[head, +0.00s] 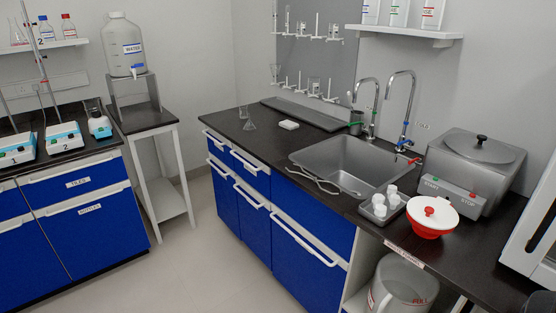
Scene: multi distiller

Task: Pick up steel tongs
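What look like the steel tongs (322,184) are a thin, curved, light metallic shape. They lie on the dark countertop along the front edge of the sink, and their right tip reaches near the sink's front right corner. Their fine detail is too small to make out. Neither of my grippers is in the head view, so nothing is touching the tongs.
The steel sink (338,160) is just behind the tongs. A metal tray (378,220) with white cups and a red-white bowl (432,228) stand to the right. A glass funnel (249,125) stands at the left. The floor (190,270) before the blue cabinets is clear.

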